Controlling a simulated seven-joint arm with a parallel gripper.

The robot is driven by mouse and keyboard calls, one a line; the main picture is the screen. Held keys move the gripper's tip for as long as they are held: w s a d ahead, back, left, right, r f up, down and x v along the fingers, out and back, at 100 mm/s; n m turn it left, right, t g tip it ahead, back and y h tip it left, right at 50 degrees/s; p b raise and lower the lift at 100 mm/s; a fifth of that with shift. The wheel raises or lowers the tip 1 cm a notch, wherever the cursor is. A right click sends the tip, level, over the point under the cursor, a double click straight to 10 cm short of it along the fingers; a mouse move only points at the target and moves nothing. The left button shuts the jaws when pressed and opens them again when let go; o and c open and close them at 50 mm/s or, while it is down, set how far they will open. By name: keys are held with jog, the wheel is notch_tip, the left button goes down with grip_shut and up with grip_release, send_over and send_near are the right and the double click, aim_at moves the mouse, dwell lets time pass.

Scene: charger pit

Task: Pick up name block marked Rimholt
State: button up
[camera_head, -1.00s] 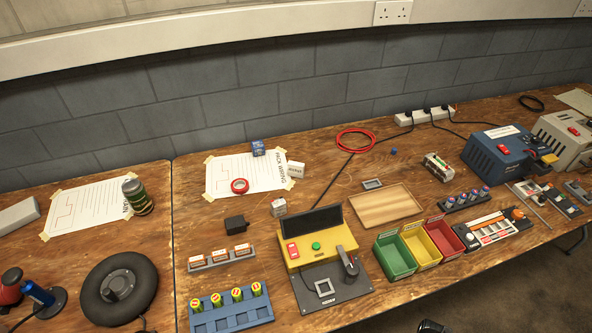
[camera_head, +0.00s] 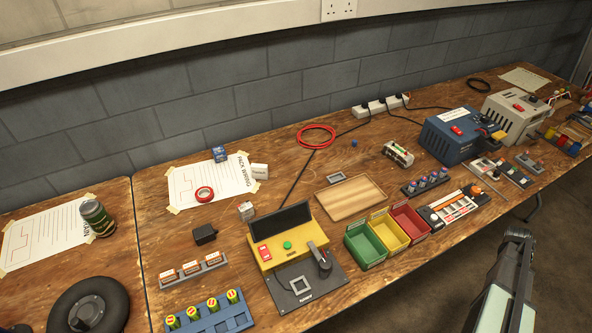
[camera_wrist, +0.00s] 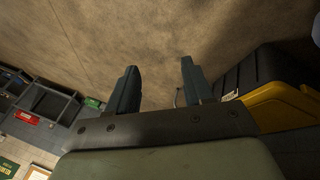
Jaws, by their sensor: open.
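Three small name blocks with white labels sit in a grey rack (camera_head: 194,271) at the front left of the bench. They are a left block (camera_head: 168,276), a middle block (camera_head: 191,267) and a right block (camera_head: 213,258). Their lettering is too small to read, so I cannot tell which is marked Rimholt. A white block (camera_head: 259,171) with dark lettering, also unreadable, stands by the taped sheet. My gripper (camera_head: 519,236) is at the lower right, off the bench's front edge and far from the blocks. In the wrist view my gripper (camera_wrist: 158,72) is open and empty.
A yellow test station (camera_head: 290,240) with a grey plate stands right of the rack. A blue holder (camera_head: 215,322) with green cells is in front. Green, yellow and red bins (camera_head: 366,248), a wooden tray (camera_head: 350,199) and a blue charger (camera_head: 455,135) lie further right.

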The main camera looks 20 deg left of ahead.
jog(key=w+d+r+n+t+h, duration=0.1)
jog(key=w+d+r+t, duration=0.15)
jog(key=w+r, duration=0.95)
jog(key=w+d+r+n+t+h, duration=0.1)
jog(key=w+d+r, duration=0.2)
jog(key=w+r, duration=0.8)
jog(key=w+a+r+n, duration=0.35)
jog(key=a+r, duration=0.75)
jog(key=r, duration=0.4)
jog(key=a+f+n+y, duration=0.1)
jog(key=a+n+y, duration=0.15)
jog(key=a, duration=1.35)
jog(key=s+a+f+n+y, duration=0.1)
jog(key=a+n, duration=0.3)
jog(key=a, duration=1.2)
jog(key=a+f+n+y, duration=0.2)
jog(key=a+n, duration=0.1)
jog(key=a, duration=1.4)
jog(key=n+g+y, duration=0.2)
jog(key=n+g, duration=0.3)
jog(key=n, duration=0.4)
send_near(259, 165)
jog(key=shift+h, duration=0.25)
jog(key=f, duration=1)
jog(key=shift+a+f, duration=0.2)
jog(key=shift+f, duration=0.2)
